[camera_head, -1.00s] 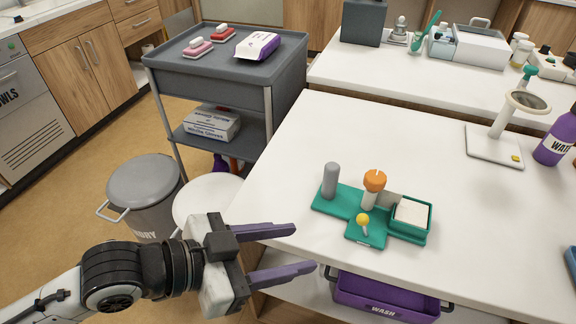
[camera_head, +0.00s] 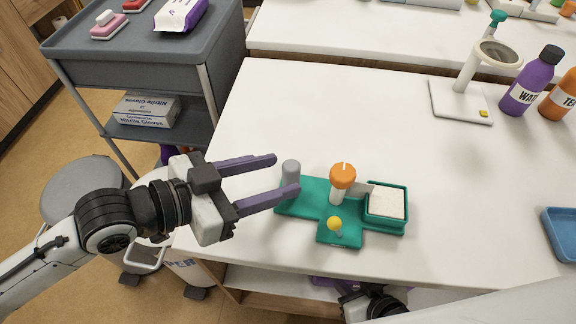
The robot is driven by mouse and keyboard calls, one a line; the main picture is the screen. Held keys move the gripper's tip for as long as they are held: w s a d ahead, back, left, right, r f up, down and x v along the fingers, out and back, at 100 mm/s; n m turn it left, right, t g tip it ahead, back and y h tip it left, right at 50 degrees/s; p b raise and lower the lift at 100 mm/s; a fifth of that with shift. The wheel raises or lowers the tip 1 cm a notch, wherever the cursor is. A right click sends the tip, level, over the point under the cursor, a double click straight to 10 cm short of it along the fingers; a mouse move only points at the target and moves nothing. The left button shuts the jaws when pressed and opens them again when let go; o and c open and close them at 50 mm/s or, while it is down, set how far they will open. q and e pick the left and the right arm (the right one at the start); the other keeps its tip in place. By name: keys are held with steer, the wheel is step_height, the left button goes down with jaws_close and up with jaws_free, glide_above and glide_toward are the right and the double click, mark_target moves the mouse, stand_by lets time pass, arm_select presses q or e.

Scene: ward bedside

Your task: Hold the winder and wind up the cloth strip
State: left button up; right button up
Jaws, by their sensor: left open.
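The winder (camera_head: 316,193) is a green base lying flat on the white table. A grey upright grip (camera_head: 290,172) stands at its left end. An orange-capped post (camera_head: 342,181) stands at its middle, and a small yellow knob (camera_head: 334,224) is at its front. The pale cloth strip (camera_head: 386,202) lies in the square green tray at the right end, with a short length reaching toward the post. My left gripper (camera_head: 286,173) is open, its purple fingers pointing right at the grey grip. The nearer finger partly covers the grip; contact cannot be told. My right gripper's fingers do not show.
A magnifier stand (camera_head: 462,102), a purple bottle (camera_head: 533,80) and an orange bottle (camera_head: 562,97) stand at the back right. A blue tray (camera_head: 563,233) is at the right edge. A grey cart (camera_head: 140,60) stands left. The table between is clear.

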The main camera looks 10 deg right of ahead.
mark_target(283, 174)
arm_select(q)
steer(key=shift+x, duration=2.3)
steer(key=shift+a, duration=0.1)
jaws_close()
